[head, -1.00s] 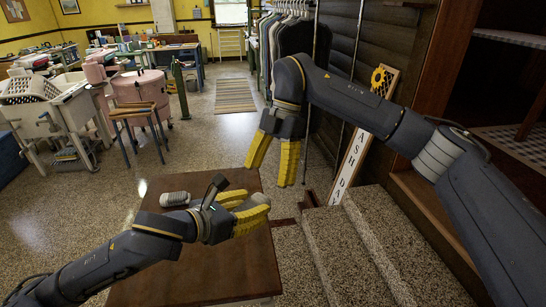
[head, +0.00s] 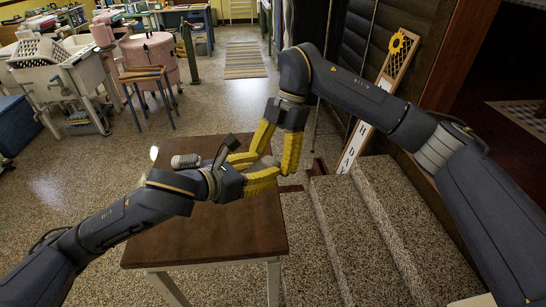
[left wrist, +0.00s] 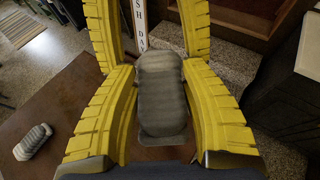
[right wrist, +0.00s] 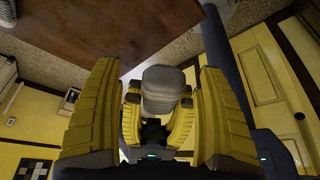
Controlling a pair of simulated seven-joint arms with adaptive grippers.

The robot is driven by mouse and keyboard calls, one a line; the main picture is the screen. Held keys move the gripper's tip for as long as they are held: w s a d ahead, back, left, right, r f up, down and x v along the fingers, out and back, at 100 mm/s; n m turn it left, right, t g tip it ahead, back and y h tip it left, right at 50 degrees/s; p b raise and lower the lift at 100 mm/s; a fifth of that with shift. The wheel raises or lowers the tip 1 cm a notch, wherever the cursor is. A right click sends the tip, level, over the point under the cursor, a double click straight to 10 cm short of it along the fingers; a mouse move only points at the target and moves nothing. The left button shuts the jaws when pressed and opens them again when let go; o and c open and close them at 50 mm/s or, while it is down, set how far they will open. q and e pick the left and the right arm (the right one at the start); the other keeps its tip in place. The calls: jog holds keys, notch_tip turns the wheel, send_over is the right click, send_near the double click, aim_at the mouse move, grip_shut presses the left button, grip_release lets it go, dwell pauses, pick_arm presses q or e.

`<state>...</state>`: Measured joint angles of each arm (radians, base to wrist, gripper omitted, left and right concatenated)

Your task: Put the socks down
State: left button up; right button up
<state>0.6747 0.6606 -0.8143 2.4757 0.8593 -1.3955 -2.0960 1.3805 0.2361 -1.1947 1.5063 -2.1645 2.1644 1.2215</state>
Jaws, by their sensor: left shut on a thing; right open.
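My left gripper (head: 262,168) is shut on a grey rolled pair of socks (left wrist: 160,95) above the table's far right part. In the head view the fingers largely hide this pair. My right gripper (head: 274,158) is open and comes from above right. Its fingers stand on either side of the held socks' far end, which shows between them in the right wrist view (right wrist: 162,82). I cannot tell if they touch it. A second grey rolled pair of socks (head: 186,161) lies on the brown table (head: 215,235), and shows in the left wrist view (left wrist: 33,141).
Stone-speckled steps (head: 345,225) rise right of the table. A sign with a sunflower (head: 375,105) leans on the dark wall. A pink washer (head: 150,58), a stool (head: 143,75) and a white basket (head: 38,50) stand back left. The table's front is clear.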

pick_arm(q)
jog(key=shift+d, duration=0.1)
pick_arm(e)
jog(key=c, duration=1.3)
pick_arm(q)
jog(key=o, duration=1.2)
